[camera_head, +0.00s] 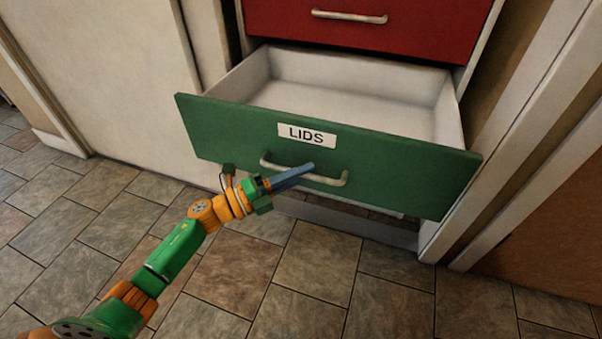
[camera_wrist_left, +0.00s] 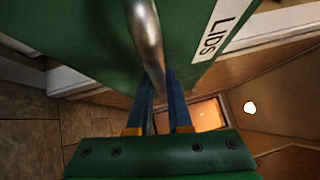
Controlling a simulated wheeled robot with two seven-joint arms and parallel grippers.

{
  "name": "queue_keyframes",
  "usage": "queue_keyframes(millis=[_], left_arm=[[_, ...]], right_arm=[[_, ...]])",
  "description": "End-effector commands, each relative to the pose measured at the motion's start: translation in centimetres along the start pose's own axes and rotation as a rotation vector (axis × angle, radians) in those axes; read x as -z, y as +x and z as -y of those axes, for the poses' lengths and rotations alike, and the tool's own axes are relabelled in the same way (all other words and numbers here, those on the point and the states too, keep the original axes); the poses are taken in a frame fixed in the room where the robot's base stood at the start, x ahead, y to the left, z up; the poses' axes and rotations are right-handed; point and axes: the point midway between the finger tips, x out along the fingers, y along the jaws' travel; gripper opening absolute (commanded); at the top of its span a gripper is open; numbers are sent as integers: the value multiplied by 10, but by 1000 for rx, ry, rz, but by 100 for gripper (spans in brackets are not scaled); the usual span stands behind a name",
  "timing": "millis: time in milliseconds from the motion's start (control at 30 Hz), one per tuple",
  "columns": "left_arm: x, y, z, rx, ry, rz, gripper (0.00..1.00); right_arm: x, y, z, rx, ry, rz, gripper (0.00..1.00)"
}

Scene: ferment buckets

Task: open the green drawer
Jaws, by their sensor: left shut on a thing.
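The green drawer (camera_head: 400,172) with a white "LIDS" label (camera_head: 307,135) is pulled far out of its cabinet, and its pale inside (camera_head: 350,85) shows empty. Its metal bar handle (camera_head: 330,180) runs across the front below the label. My left gripper (camera_head: 290,178) is at the handle, with its blue fingers shut on the bar. In the left wrist view the handle (camera_wrist_left: 148,45) passes between the two fingers (camera_wrist_left: 163,105). The green drawer front (camera_wrist_left: 90,35) fills much of that view. My right gripper is in neither view.
A red drawer (camera_head: 365,22) with a metal handle sits shut above the green one. A pale cabinet panel (camera_head: 100,70) stands to the left and a white frame post (camera_head: 520,130) to the right. The tiled floor (camera_head: 310,270) in front is clear.

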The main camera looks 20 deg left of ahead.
Motion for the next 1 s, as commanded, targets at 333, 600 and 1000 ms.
queue_keyframes(millis=[333,600,1000], left_arm=[[-1,0,0,0,0,2,0],[0,0,0,0,0,1,47],[0,-40,-1,-5,-3,2,47]], right_arm=[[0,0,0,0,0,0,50],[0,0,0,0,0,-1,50],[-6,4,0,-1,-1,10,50]])
